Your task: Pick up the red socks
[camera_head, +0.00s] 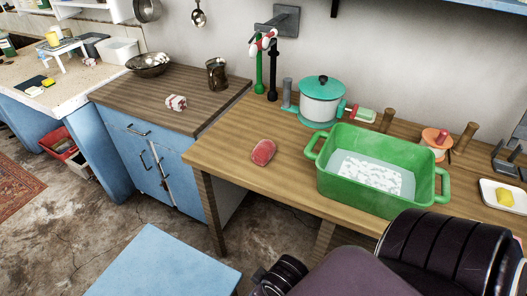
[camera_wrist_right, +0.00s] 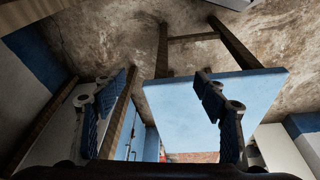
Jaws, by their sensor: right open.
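A red rounded bundle (camera_head: 263,151), which looks like the rolled red socks, lies on the left part of the wooden table (camera_head: 225,152), left of the green tub. My right arm comes in at the lower right of the head view, in front of the table. My right gripper (camera_wrist_right: 166,82) shows in the right wrist view with its two fingers wide apart and nothing between them. The red bundle is not visible in the right wrist view. My left gripper is in neither view.
A green tub (camera_head: 338,196) with water and white foam stands on the table, a teal-lidded pot (camera_head: 320,108) behind it. A light-blue stool (camera_head: 165,268) stands in front.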

